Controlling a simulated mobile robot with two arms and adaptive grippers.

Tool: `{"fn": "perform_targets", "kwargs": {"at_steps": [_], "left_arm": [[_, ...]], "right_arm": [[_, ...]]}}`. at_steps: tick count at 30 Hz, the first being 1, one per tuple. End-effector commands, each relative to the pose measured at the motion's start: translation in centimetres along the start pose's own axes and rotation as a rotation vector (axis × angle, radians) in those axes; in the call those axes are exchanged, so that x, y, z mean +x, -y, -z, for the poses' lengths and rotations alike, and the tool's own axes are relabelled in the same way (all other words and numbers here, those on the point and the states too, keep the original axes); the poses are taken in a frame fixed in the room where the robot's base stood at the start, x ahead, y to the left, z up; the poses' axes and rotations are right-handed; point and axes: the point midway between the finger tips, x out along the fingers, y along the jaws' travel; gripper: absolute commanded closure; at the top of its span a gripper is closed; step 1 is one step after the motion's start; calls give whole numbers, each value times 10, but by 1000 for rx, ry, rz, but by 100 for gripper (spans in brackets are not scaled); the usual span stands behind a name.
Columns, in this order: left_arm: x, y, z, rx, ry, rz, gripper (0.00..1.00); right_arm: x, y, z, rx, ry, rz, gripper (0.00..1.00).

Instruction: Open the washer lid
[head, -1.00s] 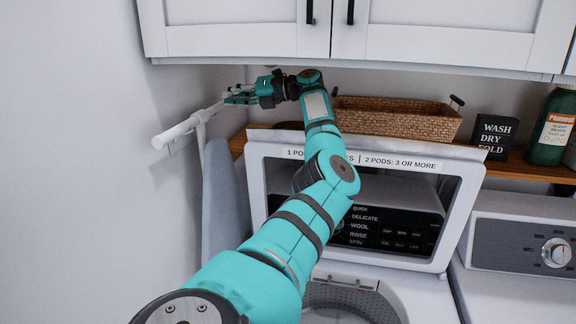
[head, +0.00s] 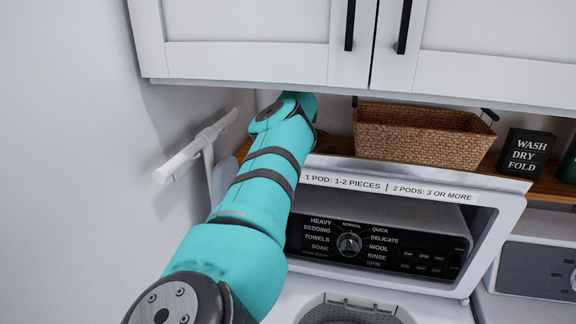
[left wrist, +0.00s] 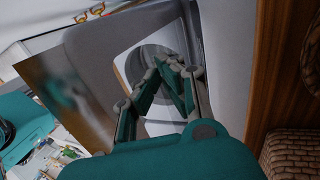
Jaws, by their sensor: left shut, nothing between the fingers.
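The white washer lid (head: 495,240) stands raised, tilted back towards the shelf, with a pod label along its top edge. The washer's dark control panel shows through the lid's window. Below it the washer tub opening (head: 350,306) is uncovered. My left arm crosses in front of the lid's left side, and my left gripper is hidden behind the arm in the head view. In the left wrist view the left gripper (left wrist: 168,70) is shut and empty, with a white panel and round opening beyond it. I cannot tell whether it touches the lid. My right gripper is not in view.
A wooden shelf (head: 330,143) behind the lid holds a wicker basket (head: 420,135) and a black sign (head: 526,154). White cabinets (head: 250,35) hang low above my arm. A white wall bar (head: 185,160) is at the left. A second machine (head: 540,265) stands at the right.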

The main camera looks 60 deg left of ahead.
Motion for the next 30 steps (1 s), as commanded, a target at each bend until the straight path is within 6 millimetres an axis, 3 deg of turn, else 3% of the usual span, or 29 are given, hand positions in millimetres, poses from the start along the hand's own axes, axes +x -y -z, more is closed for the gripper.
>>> {"fn": "perform_targets", "kwargs": {"at_steps": [5, 12, 18, 30], "left_arm": [[13, 2, 4, 0, -7, -4, 100], [33, 2, 3, -2, -6, 0, 100], [56, 1, 3, -4, -4, -3, 100], [92, -1, 2, -1, -5, -2, 100]], "right_arm": [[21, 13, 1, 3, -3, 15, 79], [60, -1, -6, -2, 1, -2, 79], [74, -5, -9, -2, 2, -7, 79], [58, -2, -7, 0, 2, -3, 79]]}}
